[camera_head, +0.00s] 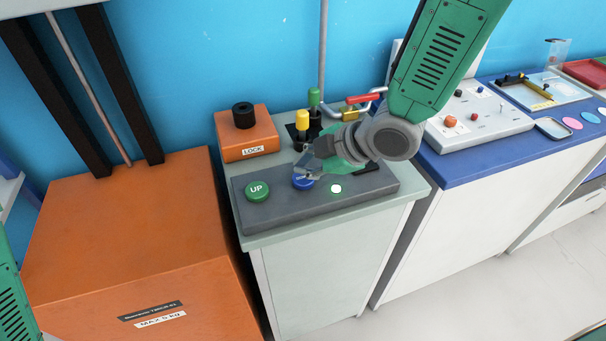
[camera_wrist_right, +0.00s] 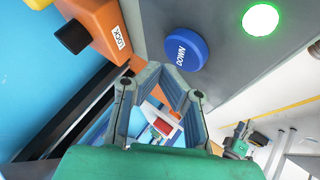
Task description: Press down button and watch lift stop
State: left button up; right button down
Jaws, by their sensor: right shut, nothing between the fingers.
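The grey control panel (camera_head: 230,205) carries a green UP button (camera_head: 257,190), a blue button (camera_head: 302,183) and a small lit green-white light (camera_head: 336,188). In the right wrist view the blue button (camera_wrist_right: 186,47) reads DOWN, and the light (camera_wrist_right: 260,19) glows green. My right gripper (camera_head: 306,168) is shut and empty, with its fingertips at the blue button and partly covering it. In the right wrist view the fingertips (camera_wrist_right: 160,68) are beside the button's edge; contact cannot be told. The orange lift box (camera_head: 130,240) stands at the left before black rails (camera_head: 125,90). My left gripper is out of view.
An orange LOCK box (camera_head: 246,136) with a black knob stands behind the panel. Yellow (camera_head: 302,120) and green (camera_head: 314,98) handles and a red-handled valve (camera_head: 365,97) are close to my right gripper. A blue bench (camera_head: 470,165) with equipment is at the right.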

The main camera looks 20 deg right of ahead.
aim_at(305, 183)
jog(key=r+p, duration=0.1)
jog(key=s+r+p, duration=0.1)
jog(key=r, duration=0.2)
jog(key=shift+s+a+p, duration=0.15)
jog(key=shift+s+p, duration=0.1)
jog(key=shift+p, duration=0.15)
jog(key=shift+w+r+p, duration=0.15)
jog(key=shift+r+p, duration=0.7)
jog(key=shift+r, duration=0.1)
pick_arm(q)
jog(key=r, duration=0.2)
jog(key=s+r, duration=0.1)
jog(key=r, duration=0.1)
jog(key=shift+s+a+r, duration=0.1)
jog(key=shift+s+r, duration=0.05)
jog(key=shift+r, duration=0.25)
pick_arm(e)
jog(key=shift+f, duration=0.1)
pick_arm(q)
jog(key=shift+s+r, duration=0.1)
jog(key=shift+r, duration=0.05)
